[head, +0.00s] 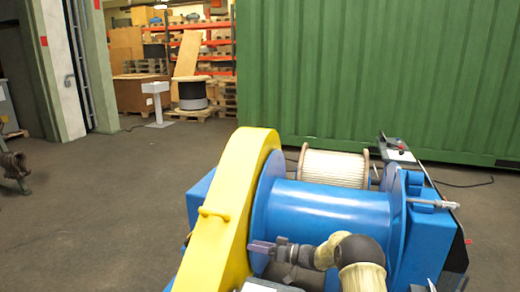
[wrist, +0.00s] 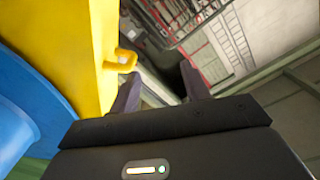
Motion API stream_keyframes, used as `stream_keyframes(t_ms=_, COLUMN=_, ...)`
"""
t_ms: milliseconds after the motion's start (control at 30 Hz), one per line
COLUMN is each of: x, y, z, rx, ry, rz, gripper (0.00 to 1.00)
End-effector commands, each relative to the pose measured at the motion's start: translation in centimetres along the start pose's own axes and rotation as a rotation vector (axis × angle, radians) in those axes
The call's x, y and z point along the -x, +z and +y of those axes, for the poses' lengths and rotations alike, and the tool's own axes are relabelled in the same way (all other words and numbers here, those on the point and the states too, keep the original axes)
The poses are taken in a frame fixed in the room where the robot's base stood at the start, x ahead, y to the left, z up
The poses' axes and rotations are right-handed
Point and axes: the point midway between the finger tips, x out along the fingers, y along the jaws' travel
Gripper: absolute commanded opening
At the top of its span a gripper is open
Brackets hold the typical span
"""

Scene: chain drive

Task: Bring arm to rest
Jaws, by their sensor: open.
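My arm reaches in from the bottom of the head view, in front of a blue winch drum (head: 330,203). My gripper (head: 252,247) points left, in front of the drum's left end and close to the yellow chain guard (head: 238,190). In the wrist view my gripper (wrist: 160,90) has its two dark fingers apart with nothing between them. The yellow guard (wrist: 85,45) stands just left of the fingers there, with its yellow handle (wrist: 126,60) near the left fingertip. The handle also shows on the guard in the head view (head: 215,212). I cannot tell whether the finger touches it.
A rope spool (head: 335,167) sits behind the drum, before a green container wall (head: 380,70). A grey pedestal (head: 156,100) and a dark cable reel (head: 193,95) stand at the back left. The floor (head: 100,200) left of the machine is clear.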

Motion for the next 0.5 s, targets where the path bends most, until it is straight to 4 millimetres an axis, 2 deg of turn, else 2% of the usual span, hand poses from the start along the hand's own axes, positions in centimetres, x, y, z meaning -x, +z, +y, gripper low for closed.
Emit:
stream_keyframes(t_ms=100, x=0.0, y=0.0, z=0.0, rx=0.000, ry=0.000, rz=0.000, gripper=0.47)
stream_keyframes(t_ms=500, x=0.3, y=-3.0, z=0.4, rx=0.065, ry=0.197, rz=0.012, gripper=0.47)
